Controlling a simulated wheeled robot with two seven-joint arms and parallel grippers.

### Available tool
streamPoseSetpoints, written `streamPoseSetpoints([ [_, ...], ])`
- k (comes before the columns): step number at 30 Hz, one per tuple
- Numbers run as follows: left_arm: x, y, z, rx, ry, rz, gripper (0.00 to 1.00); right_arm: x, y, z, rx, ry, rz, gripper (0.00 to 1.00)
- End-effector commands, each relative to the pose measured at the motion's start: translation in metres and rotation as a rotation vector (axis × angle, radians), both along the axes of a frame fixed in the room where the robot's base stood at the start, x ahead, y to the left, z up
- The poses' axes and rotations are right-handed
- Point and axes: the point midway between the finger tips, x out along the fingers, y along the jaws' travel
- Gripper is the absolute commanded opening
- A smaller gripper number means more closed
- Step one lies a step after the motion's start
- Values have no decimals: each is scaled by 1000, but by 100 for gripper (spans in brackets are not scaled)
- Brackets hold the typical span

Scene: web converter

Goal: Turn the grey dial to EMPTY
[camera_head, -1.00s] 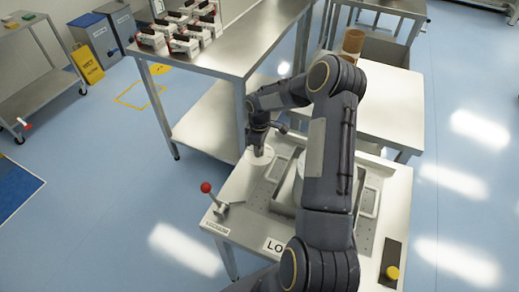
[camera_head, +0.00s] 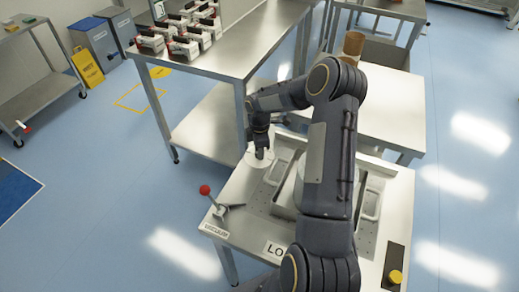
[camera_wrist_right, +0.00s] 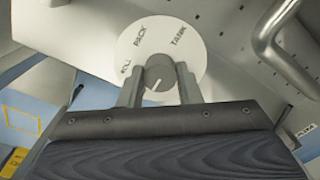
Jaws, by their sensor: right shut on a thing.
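The grey dial (camera_wrist_right: 159,76) is a round knob with a short white pointer mark, at the centre of a white label disc (camera_wrist_right: 192,62). The disc reads PACK and TANK, plus a partly covered word ending in LL at the left. I cannot see the word EMPTY; the lower disc is hidden by my gripper. My right gripper (camera_wrist_right: 160,90) is shut on the dial, one finger on each side. In the head view the right gripper (camera_head: 261,152) points down onto the white disc (camera_head: 251,160) at the machine's far left corner. My left gripper is not in view.
A red-knobbed lever (camera_head: 206,190) stands at the machine's left edge. A metal handle (camera_wrist_right: 270,38) rises right of the disc in the wrist view. A steel table (camera_head: 225,60) holding several boxes stands behind. A yellow button (camera_head: 395,276) is at the machine's front right.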

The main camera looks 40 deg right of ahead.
Motion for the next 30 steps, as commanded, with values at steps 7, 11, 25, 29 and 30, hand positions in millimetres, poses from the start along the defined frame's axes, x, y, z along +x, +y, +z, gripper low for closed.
streamPoseSetpoints([
  [7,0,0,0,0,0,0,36,1,-1,1,-2,-2,4,8],
  [11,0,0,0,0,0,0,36,1,-1,1,-1,-3,4,35],
  [25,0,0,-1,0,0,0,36,1,0,4,-1,-3,2,52],
  [29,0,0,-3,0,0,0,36,1,0,22,-2,-6,2,52],
  [30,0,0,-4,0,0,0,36,1,0,29,-2,-6,3,52],
])
